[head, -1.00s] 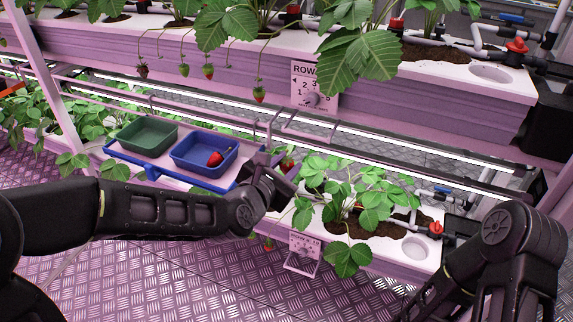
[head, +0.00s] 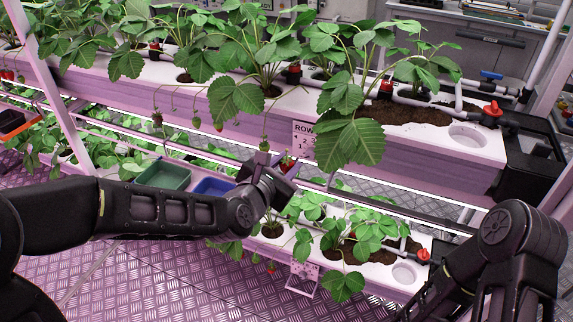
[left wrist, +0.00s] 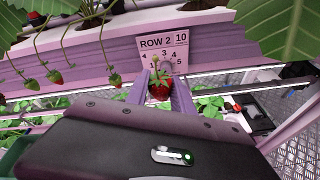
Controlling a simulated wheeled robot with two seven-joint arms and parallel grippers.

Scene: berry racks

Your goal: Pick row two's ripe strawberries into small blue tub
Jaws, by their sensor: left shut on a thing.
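My left gripper (head: 276,165) is shut on a red strawberry (left wrist: 160,88), just in front of the ROW 2 sign (left wrist: 163,45). My right gripper is out of view.
A green tub (head: 163,174) stands left of the blue one. The upper planter (head: 440,160) runs across behind my left gripper, with large leaves (head: 350,143) hanging over its front. A lower planter (head: 385,275) with strawberry plants lies below right.

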